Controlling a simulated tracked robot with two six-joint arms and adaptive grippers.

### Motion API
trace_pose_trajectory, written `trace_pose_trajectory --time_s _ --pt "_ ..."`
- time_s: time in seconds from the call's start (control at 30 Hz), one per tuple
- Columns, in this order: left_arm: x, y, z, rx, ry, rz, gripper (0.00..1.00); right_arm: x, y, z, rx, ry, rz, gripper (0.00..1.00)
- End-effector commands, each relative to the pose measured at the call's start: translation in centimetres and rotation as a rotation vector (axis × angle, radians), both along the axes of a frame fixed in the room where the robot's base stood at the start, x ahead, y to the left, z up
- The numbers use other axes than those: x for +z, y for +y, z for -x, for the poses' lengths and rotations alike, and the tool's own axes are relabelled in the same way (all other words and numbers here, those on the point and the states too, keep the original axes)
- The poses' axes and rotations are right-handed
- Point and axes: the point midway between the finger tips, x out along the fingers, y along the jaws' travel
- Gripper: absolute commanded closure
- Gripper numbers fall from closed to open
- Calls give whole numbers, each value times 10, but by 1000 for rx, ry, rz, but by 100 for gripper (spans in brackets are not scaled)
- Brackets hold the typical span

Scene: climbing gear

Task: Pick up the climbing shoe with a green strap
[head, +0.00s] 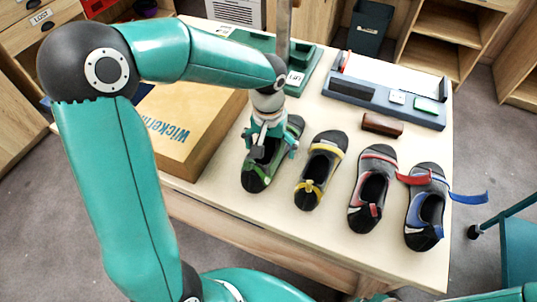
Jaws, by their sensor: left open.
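The climbing shoe with a green strap (255,178) lies on the pale table, leftmost in a row of shoes. It is dark with a green strap across its near end. My left gripper (268,151) is directly over the shoe, pointing down, with its fingers apart around the shoe's middle. The gripper hides part of the shoe's opening and upper. I cannot tell whether the fingers touch it. My right gripper is not in view.
Shoes with yellow (317,170), red (372,190) and blue (426,205) straps lie to the right. A cardboard box (190,125) is close on the left. A brown brush (382,125), a grey tray (385,100) and a green stand (305,65) with an upright post are behind.

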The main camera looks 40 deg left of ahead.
Motion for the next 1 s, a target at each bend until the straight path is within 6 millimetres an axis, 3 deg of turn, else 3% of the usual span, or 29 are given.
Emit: trace_pose_trajectory --time_s 0.23,0.63,1.0 --pt "-2 0 0 0 0 0 0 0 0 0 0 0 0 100" --pt "-1 0 0 0 0 0 67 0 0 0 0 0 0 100" --pt "3 0 -1 -1 -3 0 68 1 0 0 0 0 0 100"
